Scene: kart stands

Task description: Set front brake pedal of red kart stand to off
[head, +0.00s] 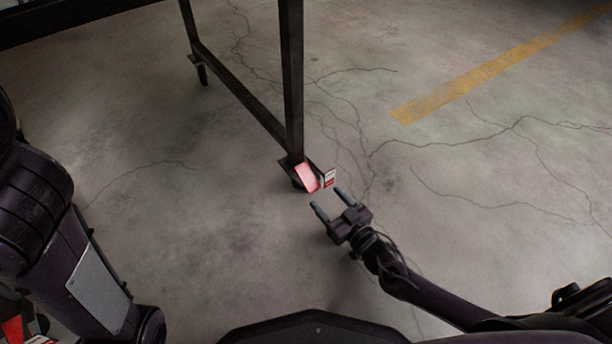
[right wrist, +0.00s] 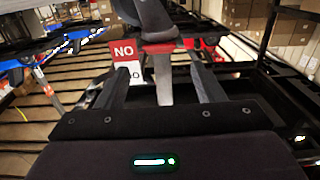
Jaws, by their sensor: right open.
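The black kart stand (head: 291,85) stands at the upper left of the head view. A small red brake pedal (head: 307,178) sits tilted at the foot of its near leg, beside a small red and white sign (head: 329,177). My right gripper (head: 326,197) is open and empty, with its fingertips just short of the pedal and sign. In the right wrist view, a red part (right wrist: 160,47), which looks like the pedal, lies ahead between the open fingers. My left gripper is out of view.
The concrete floor (head: 480,200) around the leg is clear, with a yellow stripe (head: 490,70) at the upper right. A low bar (head: 240,95) joins the stand's legs. The right wrist view shows cardboard boxes (right wrist: 235,15) on shelves behind.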

